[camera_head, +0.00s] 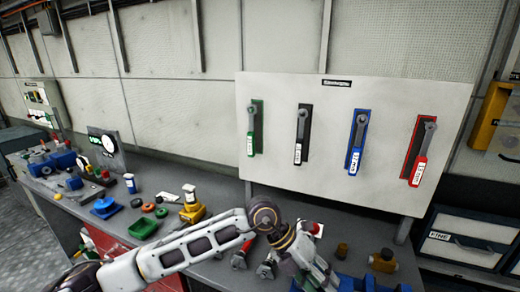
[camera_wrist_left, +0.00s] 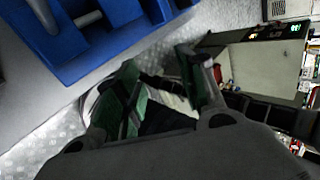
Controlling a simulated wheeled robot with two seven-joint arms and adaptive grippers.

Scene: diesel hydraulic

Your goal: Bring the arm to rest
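My left arm (camera_head: 185,248) comes in from the lower left of the head view, bends at a joint over the bench front, and runs down towards the bottom edge. I cannot make out its fingertips in the head view. In the left wrist view my left gripper (camera_wrist_left: 165,95) shows two dark green-padded fingers spread apart, with nothing seen held between them. My right arm and gripper are not in view.
A white panel (camera_head: 380,100) carries green, black, blue and red levers behind the arm. The bench (camera_head: 165,175) holds several small parts. A drawer labelled FINE (camera_head: 465,245) is at right. A blue object (camera_wrist_left: 85,35) lies near the left gripper in the wrist view.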

